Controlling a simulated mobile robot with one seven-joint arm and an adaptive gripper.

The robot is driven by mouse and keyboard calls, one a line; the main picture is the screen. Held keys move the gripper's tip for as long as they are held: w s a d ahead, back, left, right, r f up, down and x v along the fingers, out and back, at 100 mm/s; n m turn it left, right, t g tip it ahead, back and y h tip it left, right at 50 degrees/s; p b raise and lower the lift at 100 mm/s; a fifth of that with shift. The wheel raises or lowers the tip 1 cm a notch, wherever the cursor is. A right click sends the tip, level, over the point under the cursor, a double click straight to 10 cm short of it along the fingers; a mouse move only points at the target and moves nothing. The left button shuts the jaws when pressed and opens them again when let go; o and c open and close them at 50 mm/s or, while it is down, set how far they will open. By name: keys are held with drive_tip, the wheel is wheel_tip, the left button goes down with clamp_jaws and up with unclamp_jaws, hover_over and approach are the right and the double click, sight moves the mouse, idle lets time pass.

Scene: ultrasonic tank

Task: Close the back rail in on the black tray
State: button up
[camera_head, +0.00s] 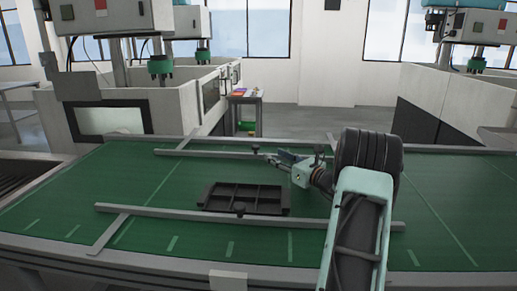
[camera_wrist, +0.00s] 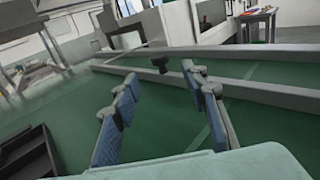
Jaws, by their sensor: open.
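The black tray (camera_head: 243,212) lies on the green belt, with low dividers making several compartments; a corner of it shows at the lower left of the wrist view (camera_wrist: 30,152). The back rail (camera_head: 205,154) is a long grey bar behind the tray, with a clear strip of belt between them. It crosses the wrist view (camera_wrist: 255,91), with a dark knob (camera_wrist: 160,62) on it. My gripper (camera_head: 277,157) is behind and right of the tray, near the back rail. In the wrist view (camera_wrist: 160,80) its blue-padded fingers are apart with nothing between them, pointing toward the rail and knob.
The belt (camera_head: 440,200) is clear at the right. White tanks (camera_head: 165,110) and a small table (camera_head: 245,98) stand beyond the belt.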

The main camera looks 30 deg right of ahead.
sight(258, 147)
drive_tip(key=w, duration=0.3)
drive_tip(key=w+a, duration=0.1)
drive_tip(key=w, duration=0.5)
drive_tip(key=shift+w+a, duration=0.2)
drive_tip(key=shift+w, duration=0.05)
clamp_jaws()
